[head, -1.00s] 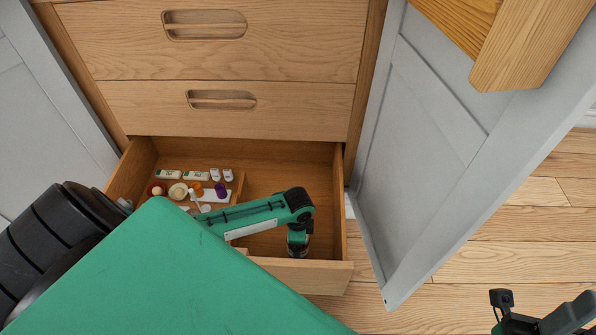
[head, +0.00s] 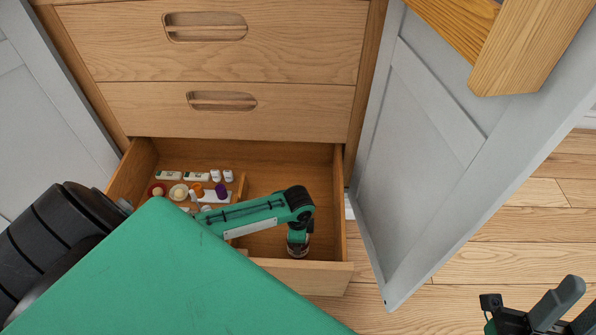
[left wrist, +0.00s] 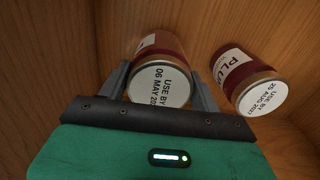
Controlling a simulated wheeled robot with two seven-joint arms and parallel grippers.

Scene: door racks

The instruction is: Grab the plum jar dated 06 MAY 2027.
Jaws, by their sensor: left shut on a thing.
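In the left wrist view, a jar (left wrist: 160,84) with dark red contents and a white lid label reading "USE BY 06 MAY 202…" is between the fingers of my left gripper (left wrist: 158,72). The last digit is hard to read, and its side label is mostly hidden. My left gripper is shut on this jar. In the head view my left gripper (head: 298,250) is inside the open drawer (head: 262,160). My right gripper (head: 556,318) is at the lower right, its fingers apart and empty.
The drawer's left part holds several small items, including white bottles (head: 228,176), a purple-capped item (head: 221,190) and white-green boxes (head: 168,175). Drawer walls stand close around my left gripper. A grey door (head: 420,130) stands open to the right, with a wooden block (head: 525,50) above.

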